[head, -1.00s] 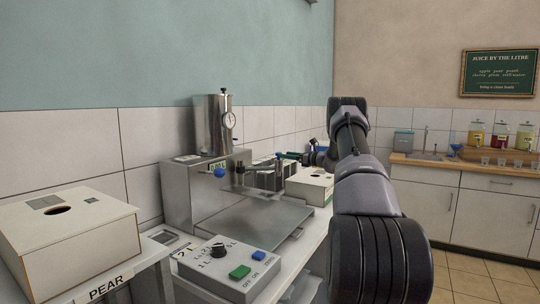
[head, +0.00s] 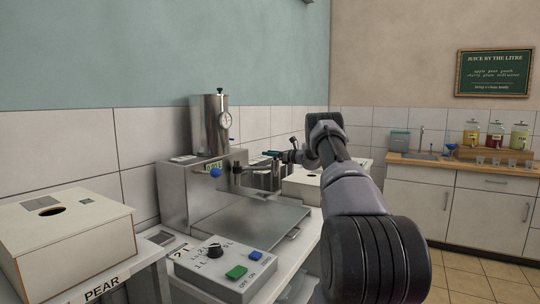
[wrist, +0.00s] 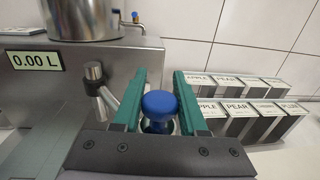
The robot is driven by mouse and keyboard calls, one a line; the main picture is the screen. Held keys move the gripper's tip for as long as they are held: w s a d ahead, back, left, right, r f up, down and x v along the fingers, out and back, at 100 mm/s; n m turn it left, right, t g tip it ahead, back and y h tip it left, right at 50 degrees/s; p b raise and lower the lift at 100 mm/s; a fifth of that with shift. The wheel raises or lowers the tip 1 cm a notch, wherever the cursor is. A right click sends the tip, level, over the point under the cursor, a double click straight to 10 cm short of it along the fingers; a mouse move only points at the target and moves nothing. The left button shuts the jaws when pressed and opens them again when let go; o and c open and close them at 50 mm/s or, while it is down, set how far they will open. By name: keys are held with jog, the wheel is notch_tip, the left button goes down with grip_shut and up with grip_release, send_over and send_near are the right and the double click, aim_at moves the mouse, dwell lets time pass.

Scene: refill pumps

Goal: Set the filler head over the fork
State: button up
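The filler head (wrist: 160,104), with a round blue knob on top, sits between the teal fingers of my gripper (wrist: 160,108) in the wrist view. The fingers close in on both its sides; its lower part is hidden. In the head view my gripper (head: 272,154) reaches left toward the filling machine (head: 186,200), above its right end. A metal post with a slanted arm (wrist: 96,82), which seems to be the fork, stands left of the fingers, apart from the knob. In the head view this post (head: 237,172) is on the machine's front, above the tray.
A steel tank (head: 210,125) with a gauge tops the machine; its display (wrist: 33,60) reads 0.00 L. A control box (head: 228,268) stands in front. A PEAR box (head: 65,240) is at left. Several labelled containers (wrist: 240,108) stand near the wall. The steel tray (head: 255,222) is clear.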

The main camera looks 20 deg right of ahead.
grip_shut()
dwell(1.1)
